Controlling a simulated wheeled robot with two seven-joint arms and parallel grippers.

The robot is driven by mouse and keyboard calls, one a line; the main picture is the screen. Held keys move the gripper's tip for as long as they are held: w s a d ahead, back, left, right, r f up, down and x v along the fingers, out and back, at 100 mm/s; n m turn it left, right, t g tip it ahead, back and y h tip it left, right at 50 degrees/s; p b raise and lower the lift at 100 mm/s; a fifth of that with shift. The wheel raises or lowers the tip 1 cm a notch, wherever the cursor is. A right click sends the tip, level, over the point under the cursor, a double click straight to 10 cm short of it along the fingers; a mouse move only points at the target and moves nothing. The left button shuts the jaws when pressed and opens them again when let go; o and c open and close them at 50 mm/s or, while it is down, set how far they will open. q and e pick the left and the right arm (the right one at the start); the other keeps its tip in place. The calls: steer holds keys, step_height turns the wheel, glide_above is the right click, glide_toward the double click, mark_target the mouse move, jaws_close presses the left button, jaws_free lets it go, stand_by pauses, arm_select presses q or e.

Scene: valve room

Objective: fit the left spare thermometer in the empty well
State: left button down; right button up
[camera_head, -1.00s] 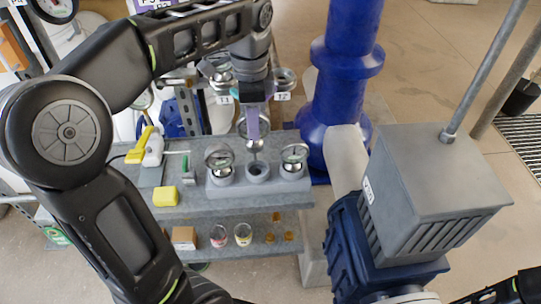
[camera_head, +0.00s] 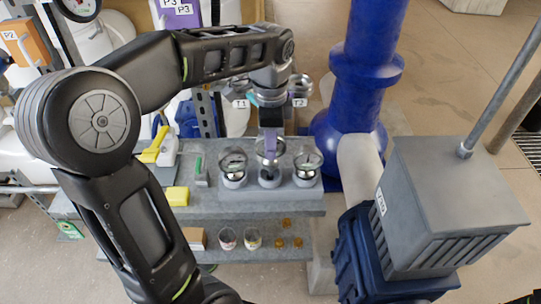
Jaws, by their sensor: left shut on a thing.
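My left gripper (camera_head: 270,142) points down over the grey block (camera_head: 283,195) and is shut on a spare thermometer (camera_head: 268,158), partly hidden by the fingers. The thermometer hangs roughly upright with its dial just under the fingers. Its lower end is at or just above the mouth of the middle well (camera_head: 269,180); I cannot tell whether the stem is inside. The left well (camera_head: 234,180) and the right well (camera_head: 306,179) each carry a thermometer with a round dial. My right gripper is not in view.
The thick blue pipe (camera_head: 362,65) stands right of and behind the block. A grey box (camera_head: 450,185) on a blue body fills the right. A yellow block (camera_head: 177,196) and a yellow-and-white bottle (camera_head: 165,150) are on the bench's left. Small cups (camera_head: 227,238) stand on the shelf below.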

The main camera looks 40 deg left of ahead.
arm_select(q)
step_height(320, 180, down, 4)
steer(key=shift+r+p, duration=0.15)
steer(key=shift+p, duration=0.35)
steer(key=shift+f, duration=0.4)
steer(key=shift+f, duration=0.15)
steer(key=shift+f, duration=0.15)
steer(key=c, duration=1.1)
jaws_free()
